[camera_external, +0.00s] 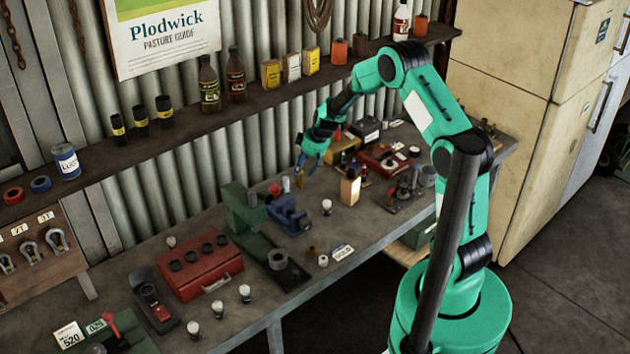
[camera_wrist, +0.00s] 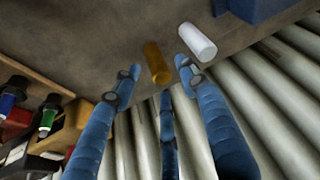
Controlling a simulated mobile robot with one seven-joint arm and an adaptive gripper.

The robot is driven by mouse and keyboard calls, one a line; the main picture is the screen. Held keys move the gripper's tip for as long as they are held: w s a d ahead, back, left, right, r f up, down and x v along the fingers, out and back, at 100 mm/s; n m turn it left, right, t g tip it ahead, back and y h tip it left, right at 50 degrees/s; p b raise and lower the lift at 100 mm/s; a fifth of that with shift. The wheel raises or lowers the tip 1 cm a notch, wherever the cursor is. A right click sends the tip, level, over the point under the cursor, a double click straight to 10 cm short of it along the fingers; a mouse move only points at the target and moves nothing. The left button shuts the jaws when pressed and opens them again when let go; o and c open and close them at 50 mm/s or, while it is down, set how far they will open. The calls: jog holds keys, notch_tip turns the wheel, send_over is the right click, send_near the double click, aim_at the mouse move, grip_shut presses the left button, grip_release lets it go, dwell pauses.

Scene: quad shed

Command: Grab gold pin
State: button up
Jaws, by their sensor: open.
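The gold pin (camera_wrist: 156,62) is a short gold-brown cylinder. In the wrist view it lies between and just beyond the fingertips of my gripper (camera_wrist: 157,72), whose blue fingers are spread with nothing held. I cannot tell whether a finger touches it. A white cylinder (camera_wrist: 197,42) is close beside it to the right. In the external view my gripper (camera_external: 302,163) points down over the back of the workbench, and the small gold pin (camera_external: 299,180) shows right below the fingers.
A blue vise (camera_external: 288,214) stands just in front, with a green machine (camera_external: 245,215) to its left. A wooden block (camera_external: 350,188) stands to the right. The corrugated wall (camera_wrist: 275,85) is close behind.

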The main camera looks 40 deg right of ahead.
aim_at(300, 179)
jog(key=shift+x, duration=1.2)
grip_shut()
